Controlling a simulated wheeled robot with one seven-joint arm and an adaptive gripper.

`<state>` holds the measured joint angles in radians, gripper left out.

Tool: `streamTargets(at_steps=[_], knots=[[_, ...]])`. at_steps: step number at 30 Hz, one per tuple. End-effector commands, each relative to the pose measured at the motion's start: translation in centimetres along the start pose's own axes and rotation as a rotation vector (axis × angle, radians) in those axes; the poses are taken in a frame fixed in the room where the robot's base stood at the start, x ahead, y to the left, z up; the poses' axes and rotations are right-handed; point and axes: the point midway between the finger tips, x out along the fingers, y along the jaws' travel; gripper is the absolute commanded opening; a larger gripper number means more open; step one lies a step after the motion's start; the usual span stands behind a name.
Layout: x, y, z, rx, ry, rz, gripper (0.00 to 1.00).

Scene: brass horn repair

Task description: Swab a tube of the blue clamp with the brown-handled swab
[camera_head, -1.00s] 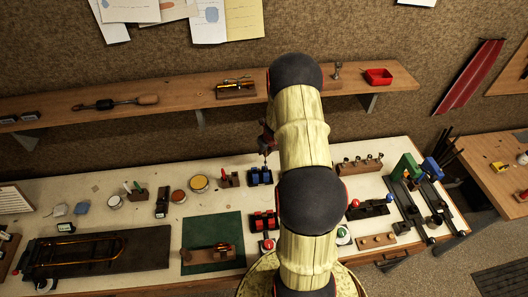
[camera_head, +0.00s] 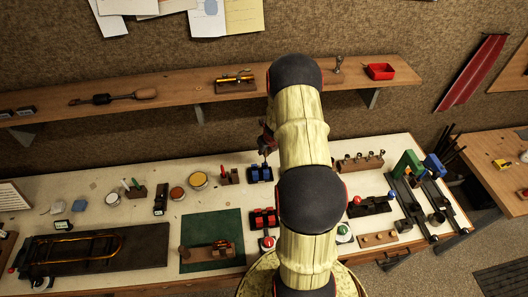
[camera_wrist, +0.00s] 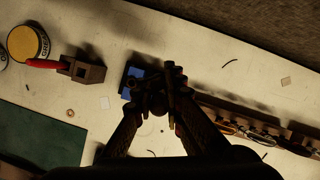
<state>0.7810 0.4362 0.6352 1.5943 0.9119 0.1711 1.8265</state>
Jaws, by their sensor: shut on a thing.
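The blue clamp (camera_head: 261,174) stands on the bench just below my gripper (camera_head: 267,147) in the head view. In the wrist view, the blue clamp (camera_wrist: 133,76) shows behind my fingertips (camera_wrist: 160,98) and is partly covered by them. My gripper is shut on the brown-handled swab (camera_wrist: 173,88), a dark slim shape at the fingertips. The swab's tip is too dark to make out, and I cannot tell whether it is in a tube. My arm hides part of the gripper in the head view.
A wooden block with a red-handled tool (camera_head: 229,175) stands left of the blue clamp. A red clamp (camera_head: 263,218) is nearer to me, beside a green mat (camera_head: 213,258). A rack of small parts (camera_head: 361,162) stands to the right. A shelf (camera_head: 190,97) runs behind.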

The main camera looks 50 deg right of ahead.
Motion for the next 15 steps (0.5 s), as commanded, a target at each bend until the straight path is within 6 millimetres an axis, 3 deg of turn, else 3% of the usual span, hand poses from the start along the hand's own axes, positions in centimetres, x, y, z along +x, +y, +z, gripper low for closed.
streamTargets(at_steps=[6,15], knots=[[1.06,0.03,-0.43,0.000,0.000,0.000,0.00],[1.14,0.02,-0.44,0.000,-0.001,0.000,0.00]])
